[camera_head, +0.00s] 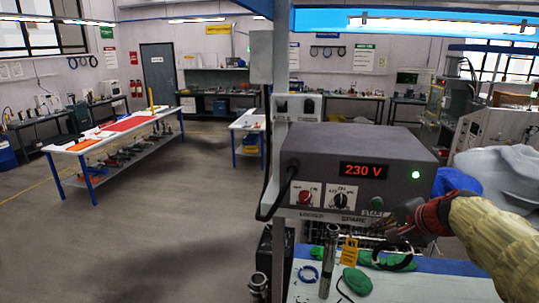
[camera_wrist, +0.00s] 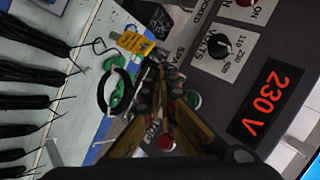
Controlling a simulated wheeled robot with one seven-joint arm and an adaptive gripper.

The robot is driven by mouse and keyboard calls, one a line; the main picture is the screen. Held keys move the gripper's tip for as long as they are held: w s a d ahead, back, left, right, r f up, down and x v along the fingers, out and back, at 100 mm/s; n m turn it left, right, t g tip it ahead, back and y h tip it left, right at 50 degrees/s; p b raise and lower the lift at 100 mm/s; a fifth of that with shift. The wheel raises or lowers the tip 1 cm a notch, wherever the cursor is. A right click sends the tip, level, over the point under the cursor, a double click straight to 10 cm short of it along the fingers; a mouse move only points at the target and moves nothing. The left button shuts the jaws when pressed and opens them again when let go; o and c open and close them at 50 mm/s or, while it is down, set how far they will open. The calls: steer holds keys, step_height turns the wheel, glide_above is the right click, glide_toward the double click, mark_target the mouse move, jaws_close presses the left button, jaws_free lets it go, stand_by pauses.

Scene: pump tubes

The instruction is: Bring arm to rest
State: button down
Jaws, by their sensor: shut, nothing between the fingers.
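My gripper (camera_head: 397,230) is at the lower right of the head view, at the end of my arm in a cream sleeve. It is in front of the lower right corner of the grey control box (camera_head: 325,148). In the wrist view my gripper (camera_wrist: 166,72) has its fingertips together with nothing between them. The box's red 230 V display (camera_head: 363,170) is lit, and it also shows in the wrist view (camera_wrist: 265,103). A green button (camera_wrist: 193,98) appears close beside the fingers. Whether the fingers touch the box cannot be told.
Several black bundles (camera_wrist: 30,102) lie at left in the wrist view. Open floor (camera_head: 185,200) lies left of the bench.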

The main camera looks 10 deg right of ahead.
steer(key=s+a+f+n+g+b, duration=0.1)
steer(key=s+a+f+n+b, duration=0.3)
steer(key=s+f, duration=0.5)
steer(key=s+a+f+n+g+b, duration=0.1)
steer(key=s+a+f+n+b, duration=0.4)
steer(key=f+b, duration=0.5)
steer(key=s+a+f+n+g+h+b, duration=0.1)
steer(key=s+a+f+n+b, duration=0.3)
steer(key=s+a+f+b, duration=0.3)
steer(key=shift+s+a+f+n+g, duration=0.4)
steer(key=shift+s+a+f, duration=0.65)
steer(key=shift+s, duration=1.8)
steer(key=shift+d+f, duration=0.15)
steer(key=shift+d, duration=0.05)
